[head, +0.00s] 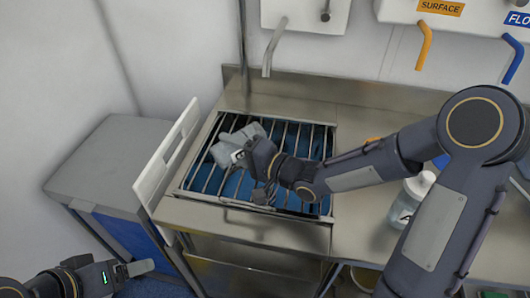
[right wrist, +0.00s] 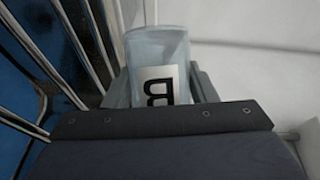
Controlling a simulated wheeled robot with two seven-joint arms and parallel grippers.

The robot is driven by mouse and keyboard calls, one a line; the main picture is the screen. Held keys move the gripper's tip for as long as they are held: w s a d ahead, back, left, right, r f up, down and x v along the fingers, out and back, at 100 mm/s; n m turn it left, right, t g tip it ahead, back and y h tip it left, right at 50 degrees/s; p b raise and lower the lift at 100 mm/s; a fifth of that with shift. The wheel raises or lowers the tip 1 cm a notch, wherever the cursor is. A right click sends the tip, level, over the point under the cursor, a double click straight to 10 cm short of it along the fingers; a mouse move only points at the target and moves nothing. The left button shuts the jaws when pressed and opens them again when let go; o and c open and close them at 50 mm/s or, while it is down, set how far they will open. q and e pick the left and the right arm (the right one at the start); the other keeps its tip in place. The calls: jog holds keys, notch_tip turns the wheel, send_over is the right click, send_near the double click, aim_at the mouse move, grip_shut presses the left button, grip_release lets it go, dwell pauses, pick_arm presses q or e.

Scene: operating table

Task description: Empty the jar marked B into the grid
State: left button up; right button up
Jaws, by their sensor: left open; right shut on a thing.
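The jar marked B (right wrist: 160,50) is pale and translucent with a white label, and the letter B appears upside down in the right wrist view. My right gripper (head: 234,146) is shut on it, with a grey finger on each side. In the head view the jar is small and partly covered by the gripper, above the far left part of the grid (head: 283,136). The grid is a set of metal bars over a blue basin in the counter. I cannot see any contents leaving the jar. My left gripper (head: 128,272) is open and empty at the lower left, away from the grid.
A clear bottle with a white lid (head: 408,200) stands on the counter to the right, beside my right arm. A white panel (head: 165,155) rises along the grid's left side. A grey cabinet (head: 105,170) stands left of it. Taps (head: 273,48) hang above the back.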

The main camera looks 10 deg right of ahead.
jog(key=shift+w+d+f+m, duration=0.1)
jog(key=shift+m, duration=0.4)
dwell(0.8)
jog(key=shift+d+r+m+y+p, duration=0.1)
jog(key=shift+r+m+y+p, duration=0.25)
jog(key=shift+m+y+p, duration=0.1)
dwell(0.4)
